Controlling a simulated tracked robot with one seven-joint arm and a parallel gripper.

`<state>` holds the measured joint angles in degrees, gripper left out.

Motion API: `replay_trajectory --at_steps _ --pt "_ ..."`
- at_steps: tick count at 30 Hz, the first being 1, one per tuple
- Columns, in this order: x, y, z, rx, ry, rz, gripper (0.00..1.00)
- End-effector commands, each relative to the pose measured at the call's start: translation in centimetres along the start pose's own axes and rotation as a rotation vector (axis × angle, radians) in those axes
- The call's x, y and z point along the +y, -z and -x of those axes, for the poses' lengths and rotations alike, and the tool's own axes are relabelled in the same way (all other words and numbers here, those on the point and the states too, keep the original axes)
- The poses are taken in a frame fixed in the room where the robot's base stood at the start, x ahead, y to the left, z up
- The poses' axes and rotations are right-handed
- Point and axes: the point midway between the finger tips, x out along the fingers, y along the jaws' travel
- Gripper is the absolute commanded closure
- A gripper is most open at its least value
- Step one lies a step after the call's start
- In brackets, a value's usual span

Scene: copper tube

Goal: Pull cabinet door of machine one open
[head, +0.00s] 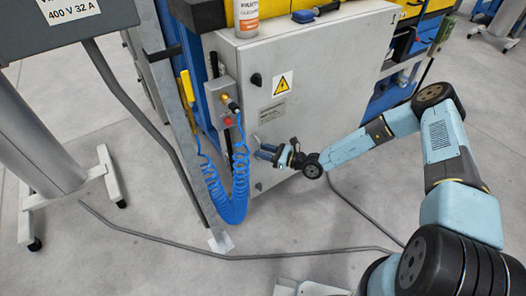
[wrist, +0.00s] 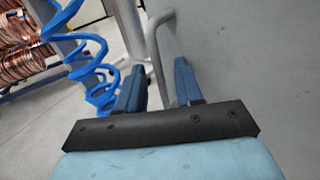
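The grey cabinet door (head: 320,75) faces me in the head view and looks closed, with a yellow warning label and a black lock knob. Its surface also fills the right of the wrist view (wrist: 260,60). My gripper (head: 262,150) is at the lower left part of the door. In the wrist view, its two blue fingers (wrist: 158,82) are apart. The grey bar handle (wrist: 157,55) shows between them, with gaps beside it. I cannot tell whether either finger touches it. In the head view my gripper mostly hides the handle.
A coiled blue hose (head: 238,185) hangs left of the door, below a grey control box (head: 224,103) with a red button. A spray bottle (head: 246,15) stands on top of the cabinet. A cable (head: 250,255) crosses the open floor. A wheeled stand (head: 50,160) is at left.

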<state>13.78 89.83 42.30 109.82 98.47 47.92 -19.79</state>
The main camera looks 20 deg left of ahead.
Motion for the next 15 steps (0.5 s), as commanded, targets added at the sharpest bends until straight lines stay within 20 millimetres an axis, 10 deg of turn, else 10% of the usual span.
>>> replay_trajectory --at_steps 10,15 --pt "-0.01 -0.02 -0.3 0.0 0.0 0.0 0.64" --pt "-0.01 -0.02 -0.29 0.0 0.0 0.0 0.81"
